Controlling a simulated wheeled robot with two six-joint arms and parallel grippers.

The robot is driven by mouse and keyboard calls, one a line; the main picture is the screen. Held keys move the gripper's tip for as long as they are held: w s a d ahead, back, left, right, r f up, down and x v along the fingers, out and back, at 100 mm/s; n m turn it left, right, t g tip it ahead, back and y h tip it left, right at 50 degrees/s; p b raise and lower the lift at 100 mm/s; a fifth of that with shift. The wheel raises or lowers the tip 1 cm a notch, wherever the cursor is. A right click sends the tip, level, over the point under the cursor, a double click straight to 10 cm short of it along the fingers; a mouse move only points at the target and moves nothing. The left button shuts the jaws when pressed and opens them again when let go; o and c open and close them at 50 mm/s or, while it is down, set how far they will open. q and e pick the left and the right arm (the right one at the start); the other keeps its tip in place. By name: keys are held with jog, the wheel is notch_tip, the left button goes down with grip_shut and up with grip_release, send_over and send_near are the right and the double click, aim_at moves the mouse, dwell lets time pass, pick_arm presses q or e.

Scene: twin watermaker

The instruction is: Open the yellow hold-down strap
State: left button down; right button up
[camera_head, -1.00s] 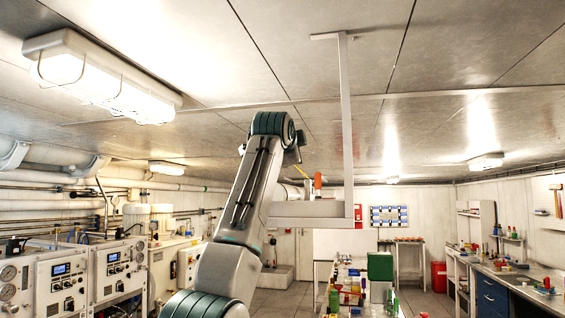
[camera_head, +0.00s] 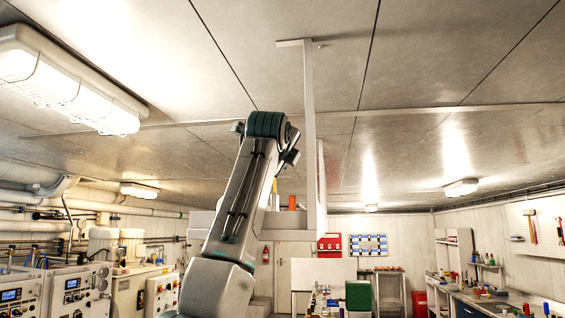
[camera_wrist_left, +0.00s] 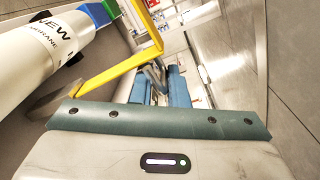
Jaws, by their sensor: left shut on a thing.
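The yellow strap (camera_wrist_left: 112,77) crosses the left wrist view as a bent bar, rising from a grey bracket to a corner and then running up and away. My left gripper (camera_wrist_left: 154,72) is shut on it near that corner. Beside the strap lies a white cylinder (camera_wrist_left: 38,52) with black lettering and a blue and green end. In the head view a small yellow piece (camera_head: 275,186) shows beside my left arm, by the hanging rack. My arm hides the left gripper and most of the strap there. My right gripper is in neither view.
A pale rack (camera_head: 310,130) hangs from the ceiling close to my arm, with an orange item (camera_head: 292,202) at its shelf. A ceiling lamp (camera_head: 70,80) is at upper left. A bench (camera_head: 490,300) stands at right.

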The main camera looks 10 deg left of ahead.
pick_arm(q)
jog(key=shift+s+d+r, duration=0.15)
jog(key=shift+d+r, duration=0.05)
jog(key=shift+d, duration=0.2)
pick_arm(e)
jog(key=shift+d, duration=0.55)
